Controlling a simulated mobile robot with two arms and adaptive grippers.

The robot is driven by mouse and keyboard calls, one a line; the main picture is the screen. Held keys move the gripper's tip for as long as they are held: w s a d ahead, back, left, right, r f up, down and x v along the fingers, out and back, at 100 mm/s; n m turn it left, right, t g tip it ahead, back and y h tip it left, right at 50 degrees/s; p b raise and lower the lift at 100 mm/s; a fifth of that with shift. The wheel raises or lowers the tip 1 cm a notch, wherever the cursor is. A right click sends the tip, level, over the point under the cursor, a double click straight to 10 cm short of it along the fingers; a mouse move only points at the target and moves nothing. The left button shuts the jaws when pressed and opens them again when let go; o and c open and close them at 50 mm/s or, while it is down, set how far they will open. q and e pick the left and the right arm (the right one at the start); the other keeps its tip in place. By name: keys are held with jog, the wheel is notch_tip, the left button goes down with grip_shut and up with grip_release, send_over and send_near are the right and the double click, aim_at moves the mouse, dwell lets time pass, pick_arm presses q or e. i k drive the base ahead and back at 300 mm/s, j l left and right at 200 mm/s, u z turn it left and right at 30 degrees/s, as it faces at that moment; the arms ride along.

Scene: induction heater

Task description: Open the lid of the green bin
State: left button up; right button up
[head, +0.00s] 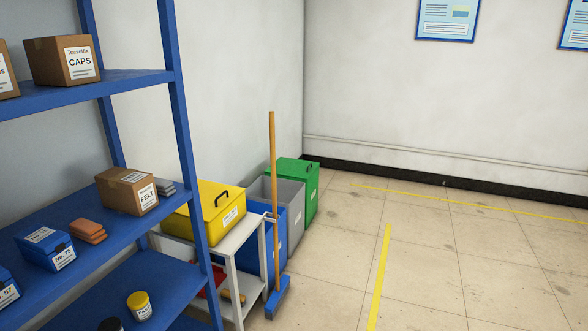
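The green bin (311,198) stands on the floor near the room corner, last in a row of bins along the wall. Neither of my grippers shows in the head view.
A grey bin (295,221) and a blue bin (282,236) stand before the green one. A broom (272,190) leans upright by a white cart (235,245) holding a yellow box (208,212). Blue shelving (130,85) fills the left. The tiled floor (450,260) at right is clear.

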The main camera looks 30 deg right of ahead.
aim_at(287, 167)
jog(key=i+l+z, duration=0.2)
jog(key=l, duration=0.15)
jog(key=i+l+z, duration=1.05)
jog(key=i+z, duration=0.45)
jog(key=i+l, duration=0.1)
jog(key=i, duration=1.65)
jog(key=i+u, duration=0.45)
jog(key=i+l+u, duration=0.2)
jog(key=i+u, duration=0.25)
jog(key=i, duration=0.2)
